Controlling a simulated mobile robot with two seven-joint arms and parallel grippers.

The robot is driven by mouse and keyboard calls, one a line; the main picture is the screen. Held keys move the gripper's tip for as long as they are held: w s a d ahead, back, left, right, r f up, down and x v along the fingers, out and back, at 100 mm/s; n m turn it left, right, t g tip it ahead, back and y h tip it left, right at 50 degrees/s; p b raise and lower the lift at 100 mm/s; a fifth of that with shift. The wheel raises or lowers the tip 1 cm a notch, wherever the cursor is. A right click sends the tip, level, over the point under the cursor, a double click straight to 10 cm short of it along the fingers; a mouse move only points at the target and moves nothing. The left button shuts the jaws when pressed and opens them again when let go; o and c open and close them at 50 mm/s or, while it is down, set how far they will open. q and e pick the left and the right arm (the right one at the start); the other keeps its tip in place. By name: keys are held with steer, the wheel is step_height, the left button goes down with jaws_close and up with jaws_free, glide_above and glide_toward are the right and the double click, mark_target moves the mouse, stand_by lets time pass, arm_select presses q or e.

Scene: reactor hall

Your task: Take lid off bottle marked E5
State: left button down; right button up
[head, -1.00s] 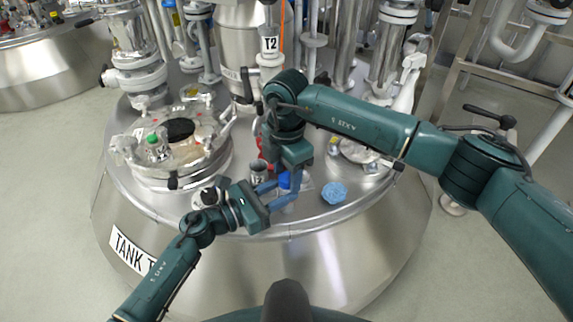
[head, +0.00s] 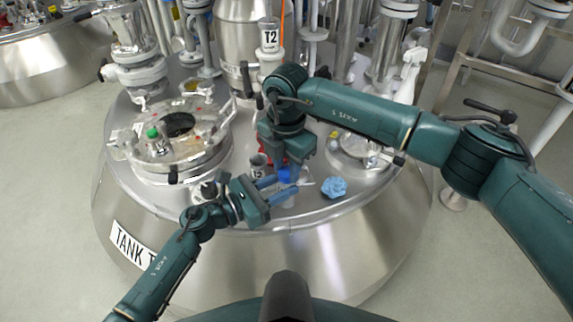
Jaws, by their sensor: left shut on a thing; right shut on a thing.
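A small pale bottle (head: 288,201) with a blue lid (head: 287,174) is near the front edge of the tank top. Its marking cannot be read, and fingers cover part of it. My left gripper (head: 283,187) reaches in from the left and is shut on the bottle's body. My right gripper (head: 289,166) points down from above and is shut on the blue lid. The lid is above the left fingers. I cannot tell whether the lid and the bottle's neck are touching or apart.
A crumpled blue cloth (head: 334,187) lies right of the bottle. A grey cup (head: 258,164) and a red object (head: 268,152) stand close behind on the left. A round hatch (head: 180,150) with a green-capped bottle (head: 153,132) is further left. Pipes rise behind.

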steer(key=n, duration=1.3)
steer(key=shift+n, duration=0.3)
steer(key=n, duration=0.6)
steer(key=shift+n, duration=0.3)
steer(key=n, duration=0.8)
steer(key=shift+n, duration=0.3)
steer(key=n, duration=0.6)
steer(key=shift+r+n, duration=0.1)
steer(key=shift+n, duration=0.2)
steer(key=n, duration=1.5)
steer(key=shift+n, duration=0.3)
steer(key=shift+r, duration=0.2)
steer(key=shift+r, duration=0.95)
